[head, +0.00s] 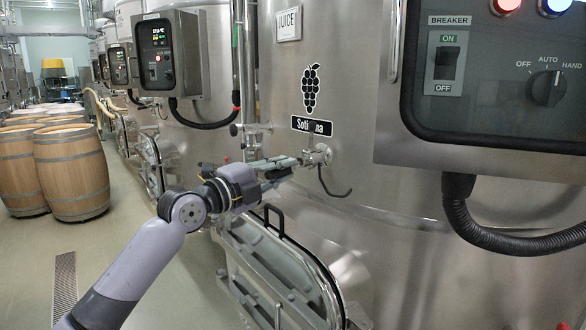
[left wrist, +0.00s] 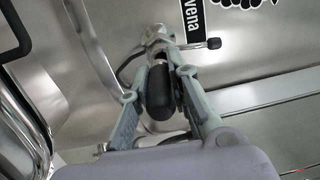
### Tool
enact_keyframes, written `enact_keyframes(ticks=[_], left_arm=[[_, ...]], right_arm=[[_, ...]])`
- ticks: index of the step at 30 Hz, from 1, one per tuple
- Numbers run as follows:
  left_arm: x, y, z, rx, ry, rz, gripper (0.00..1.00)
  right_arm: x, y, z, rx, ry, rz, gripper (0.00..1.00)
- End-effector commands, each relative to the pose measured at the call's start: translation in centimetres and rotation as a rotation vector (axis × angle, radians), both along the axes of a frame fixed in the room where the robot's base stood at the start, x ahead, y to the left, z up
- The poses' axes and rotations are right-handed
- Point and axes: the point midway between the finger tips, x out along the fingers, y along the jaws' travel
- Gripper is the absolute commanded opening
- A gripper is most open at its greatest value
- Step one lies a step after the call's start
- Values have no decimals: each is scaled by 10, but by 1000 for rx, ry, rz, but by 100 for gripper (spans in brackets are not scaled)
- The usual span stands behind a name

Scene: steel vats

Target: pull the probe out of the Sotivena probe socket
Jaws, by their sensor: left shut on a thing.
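The probe's black rounded handle (left wrist: 160,92) lies between the two fingers of my left gripper (left wrist: 158,68) in the left wrist view. My left gripper is shut on it. The metal probe socket (left wrist: 153,34) is just beyond the fingertips on the steel vat wall, below the "Sotivena" label, which is only partly in that view. In the head view my left gripper (head: 298,161) reaches to the socket (head: 319,155), under the label (head: 311,126). The fingers hide the probe there. How deep the probe sits in the socket is hidden. My right gripper is not in view.
A dark curved cable or hook (head: 335,190) hangs just below the socket. A hatch (head: 275,265) with a black handle is below my arm. A control panel (head: 490,80) juts out at the right. Wooden barrels (head: 72,172) stand at the left; the floor between is clear.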

Motion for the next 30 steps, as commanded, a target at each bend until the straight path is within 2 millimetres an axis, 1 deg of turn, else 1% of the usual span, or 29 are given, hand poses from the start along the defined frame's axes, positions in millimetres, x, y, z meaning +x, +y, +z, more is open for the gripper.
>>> enact_keyframes(ticks=[24,30], left_arm=[[-22,25,-3,-1,-1,1,0],[-26,27,-2,-1,0,0,0]], right_arm=[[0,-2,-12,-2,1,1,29],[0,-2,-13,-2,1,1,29]])
